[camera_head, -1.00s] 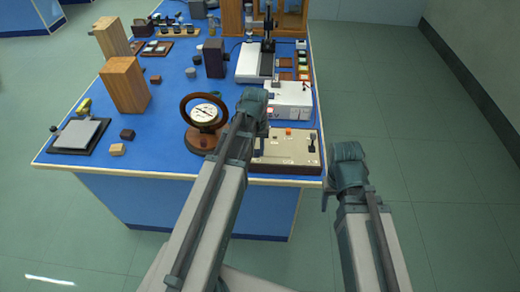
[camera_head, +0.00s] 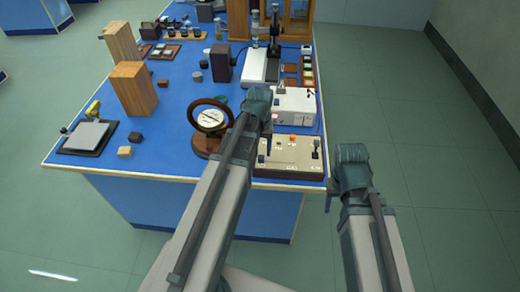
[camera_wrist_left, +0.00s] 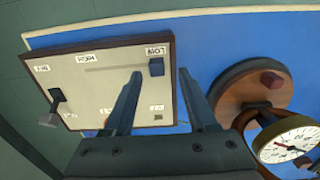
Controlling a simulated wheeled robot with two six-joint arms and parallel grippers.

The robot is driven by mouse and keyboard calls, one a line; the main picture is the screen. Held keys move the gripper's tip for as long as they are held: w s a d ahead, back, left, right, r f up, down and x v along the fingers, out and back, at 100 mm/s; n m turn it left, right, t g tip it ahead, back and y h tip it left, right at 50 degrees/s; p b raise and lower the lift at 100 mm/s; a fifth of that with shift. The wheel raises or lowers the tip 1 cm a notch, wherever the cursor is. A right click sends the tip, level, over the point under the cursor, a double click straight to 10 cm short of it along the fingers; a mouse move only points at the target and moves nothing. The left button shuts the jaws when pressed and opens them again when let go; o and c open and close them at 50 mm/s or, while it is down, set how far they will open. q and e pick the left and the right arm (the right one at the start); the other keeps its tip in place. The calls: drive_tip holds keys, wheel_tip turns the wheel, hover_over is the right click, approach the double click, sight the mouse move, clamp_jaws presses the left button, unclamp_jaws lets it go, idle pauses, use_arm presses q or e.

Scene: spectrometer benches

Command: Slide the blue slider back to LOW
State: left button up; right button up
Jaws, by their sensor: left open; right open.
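The beige control panel (camera_head: 290,163) lies at the bench's front right corner. In the left wrist view, the panel (camera_wrist_left: 110,95) has a straight slot, and the blue slider (camera_wrist_left: 156,67) sits at its right end, beside a label that looks like LOW (camera_wrist_left: 155,50). The label at the slot's other end looks like HIGH (camera_wrist_left: 85,58). My left gripper (camera_wrist_left: 160,72) is open, its fingertips on either side of the slider in the picture; I cannot tell whether they touch it. My right gripper (camera_head: 328,192) is open and empty, beyond the bench's right edge.
A dark lever (camera_head: 316,148) stands on the panel's right side. A round dial in a wooden stand (camera_head: 210,120) is left of the panel. A white box (camera_head: 295,107) stands behind it. Wooden blocks (camera_head: 133,88) are farther left. The floor right of the bench is clear.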

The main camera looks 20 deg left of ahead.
sight(261, 158)
use_arm(q)
wheel_tip(261, 158, up, 11)
drive_tip(key=p, duration=0.9)
drive_tip(key=shift+f+p, duration=0.15)
drive_tip(key=shift+p, duration=0.15)
use_arm(e)
wheel_tip(261, 158, up, 11)
drive_tip(key=shift+f, duration=0.15)
use_arm(q)
drive_tip(key=s+d+f+m+b, duration=0.1)
drive_tip(key=s+d+m, duration=0.2)
drive_tip(key=s+d, duration=0.3)
drive_tip(key=s+d+f+m+y+b, duration=0.1)
drive_tip(key=s+d+m, duration=0.3)
drive_tip(key=d, duration=0.6)
drive_tip(key=shift+s+d+f, duration=0.15)
drive_tip(key=shift+s+d, duration=0.25)
drive_tip(key=shift+s, duration=0.7)
use_arm(e)
wheel_tip(261, 158, down, 2)
drive_tip(key=shift+f, duration=0.2)
